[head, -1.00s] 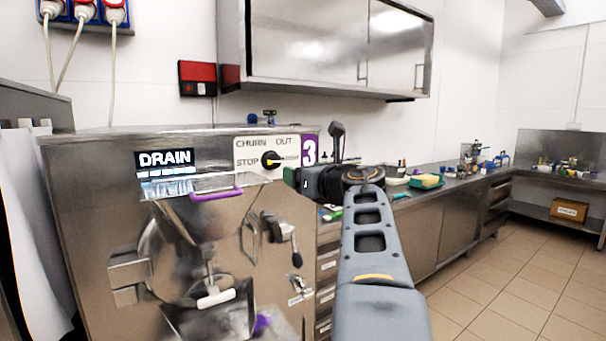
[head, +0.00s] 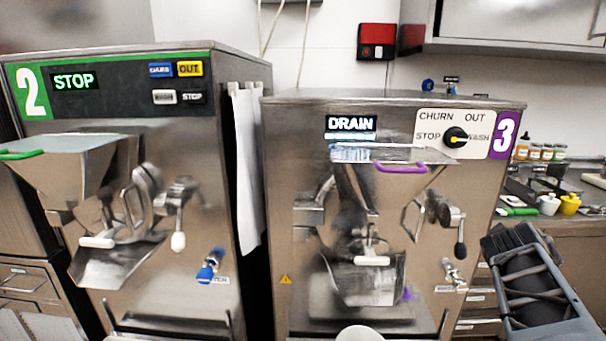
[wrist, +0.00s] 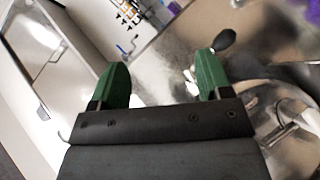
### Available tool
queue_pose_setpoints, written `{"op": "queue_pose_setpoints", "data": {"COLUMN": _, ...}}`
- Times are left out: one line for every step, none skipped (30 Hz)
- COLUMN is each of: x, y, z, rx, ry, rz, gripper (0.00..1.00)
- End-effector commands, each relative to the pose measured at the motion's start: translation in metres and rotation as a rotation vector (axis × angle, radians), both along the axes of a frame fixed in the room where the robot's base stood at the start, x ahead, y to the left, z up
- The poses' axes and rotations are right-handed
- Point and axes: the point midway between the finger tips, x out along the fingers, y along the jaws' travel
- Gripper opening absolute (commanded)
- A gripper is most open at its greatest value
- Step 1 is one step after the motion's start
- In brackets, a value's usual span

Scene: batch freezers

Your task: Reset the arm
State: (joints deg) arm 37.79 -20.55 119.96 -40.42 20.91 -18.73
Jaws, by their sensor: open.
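My arm (head: 535,280) shows at the lower right of the head view, in front of the counter beside freezer 3. My gripper (wrist: 160,82) shows in the wrist view with its two green fingers spread apart and nothing between them. Its fingers are not visible in the head view. Freezer 3 (head: 285,200) stands in the middle of the head view. Its screen (head: 351,124) reads DRAIN, and the pointer of its black knob (head: 456,137) is toward WASH. A black-ended lever (wrist: 223,39) shows beyond the fingers in the wrist view.
Freezer 2 (head: 220,170) stands at left, its screen (head: 74,81) reading STOP. A white cloth or sheet (head: 247,165) hangs between the freezers. A counter at right holds small jars (head: 535,152) and a yellow cup (head: 569,204). A wall cabinet (head: 500,25) hangs above it.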

Motion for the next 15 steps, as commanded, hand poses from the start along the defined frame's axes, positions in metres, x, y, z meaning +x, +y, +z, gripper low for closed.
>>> {"op": "queue_pose_setpoints", "data": {"x": -0.002, "y": 0.03, "z": -0.02, "rx": 0.183, "ry": -0.014, "rz": -0.048, "gripper": 0.72}}
{"op": "queue_pose_setpoints", "data": {"x": -0.005, "y": 0.048, "z": -0.035, "rx": 0.289, "ry": -0.014, "rz": -0.081, "gripper": 0.72}}
{"op": "queue_pose_setpoints", "data": {"x": -0.009, "y": 0.072, "z": -0.053, "rx": 0.42, "ry": -0.008, "rz": -0.123, "gripper": 0.72}}
{"op": "queue_pose_setpoints", "data": {"x": -0.014, "y": 0.091, "z": -0.066, "rx": 0.51, "ry": 0.005, "rz": -0.151, "gripper": 0.72}}
{"op": "queue_pose_setpoints", "data": {"x": -0.018, "y": 0.109, "z": -0.077, "rx": 0.592, "ry": 0.023, "rz": -0.175, "gripper": 0.72}}
{"op": "queue_pose_setpoints", "data": {"x": -0.024, "y": 0.134, "z": -0.089, "rx": 0.689, "ry": 0.052, "rz": -0.201, "gripper": 0.72}}
{"op": "queue_pose_setpoints", "data": {"x": -0.03, "y": 0.152, "z": -0.096, "rx": 0.752, "ry": 0.078, "rz": -0.214, "gripper": 0.72}}
{"op": "queue_pose_setpoints", "data": {"x": -0.035, "y": 0.17, "z": -0.103, "rx": 0.811, "ry": 0.106, "rz": -0.226, "gripper": 0.72}}
{"op": "queue_pose_setpoints", "data": {"x": -0.042, "y": 0.192, "z": -0.109, "rx": 0.876, "ry": 0.145, "rz": -0.232, "gripper": 0.72}}
{"op": "queue_pose_setpoints", "data": {"x": -0.048, "y": 0.208, "z": -0.112, "rx": 0.915, "ry": 0.176, "rz": -0.227, "gripper": 0.72}}
{"op": "queue_pose_setpoints", "data": {"x": -0.052, "y": 0.222, "z": -0.114, "rx": 0.947, "ry": 0.205, "rz": -0.215, "gripper": 0.72}}
{"op": "queue_pose_setpoints", "data": {"x": -0.058, "y": 0.24, "z": -0.115, "rx": 0.976, "ry": 0.24, "rz": -0.189, "gripper": 0.72}}
{"op": "queue_pose_setpoints", "data": {"x": -0.061, "y": 0.252, "z": -0.115, "rx": 0.993, "ry": 0.261, "rz": -0.167, "gripper": 0.72}}
{"op": "queue_pose_setpoints", "data": {"x": -0.062, "y": 0.261, "z": -0.113, "rx": 0.997, "ry": 0.273, "rz": -0.142, "gripper": 0.72}}
{"op": "queue_pose_setpoints", "data": {"x": -0.064, "y": 0.269, "z": -0.112, "rx": 0.994, "ry": 0.288, "rz": -0.112, "gripper": 0.72}}
